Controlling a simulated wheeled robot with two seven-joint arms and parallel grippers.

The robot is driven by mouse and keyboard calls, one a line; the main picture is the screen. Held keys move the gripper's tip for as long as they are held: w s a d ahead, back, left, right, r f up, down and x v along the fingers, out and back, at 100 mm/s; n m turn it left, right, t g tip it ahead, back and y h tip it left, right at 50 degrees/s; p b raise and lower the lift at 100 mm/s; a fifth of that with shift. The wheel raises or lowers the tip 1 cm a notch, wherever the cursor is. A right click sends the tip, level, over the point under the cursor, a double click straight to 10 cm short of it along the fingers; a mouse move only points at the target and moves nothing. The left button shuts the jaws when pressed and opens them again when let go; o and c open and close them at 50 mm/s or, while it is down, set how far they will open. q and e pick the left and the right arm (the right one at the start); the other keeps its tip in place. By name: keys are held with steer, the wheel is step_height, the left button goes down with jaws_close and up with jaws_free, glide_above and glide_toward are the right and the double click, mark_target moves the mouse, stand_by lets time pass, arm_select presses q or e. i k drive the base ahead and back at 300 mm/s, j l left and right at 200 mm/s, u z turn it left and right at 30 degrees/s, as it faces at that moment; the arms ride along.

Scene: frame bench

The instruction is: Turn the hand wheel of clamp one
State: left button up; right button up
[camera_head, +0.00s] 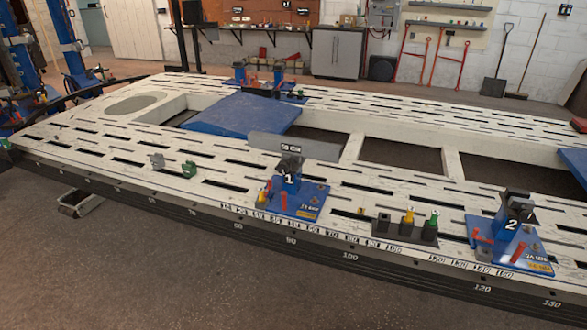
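Clamp one (291,184) is the blue clamp marked "1", standing upright on a blue base plate (302,205) near the front edge of the bench. It has a dark jaw on top. Small red and yellow parts sit at the left of its base. Its hand wheel is too small to tell apart from these parts. Neither of my grippers is in view.
Clamp two (511,226) stands to the right on the bench (205,205). A dark holder (404,229) with yellow and green pieces sits between the clamps. A grey bar (296,146) is behind clamp one. Small grey and green pieces (189,169) lie left.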

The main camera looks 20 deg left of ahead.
mark_target(282, 168)
steer(key=i+j+z, duration=0.1)
steer(key=j+z, duration=0.2)
steer(key=z, duration=0.2)
steer(key=j+z, duration=0.35)
steer(key=z, duration=0.15)
steer(key=j+z, duration=0.1)
steer(key=j, duration=0.4)
steer(key=j+z, duration=0.15)
steer(key=j, duration=0.35)
steer(key=j+z, duration=0.1)
steer(key=j, duration=0.4)
steer(key=k+j+z, duration=0.15)
steer(key=j, duration=0.35)
steer(key=j+z, duration=0.1)
steer(key=j, duration=0.4)
steer(key=k+j+z, duration=0.15)
steer(key=j, duration=0.3)
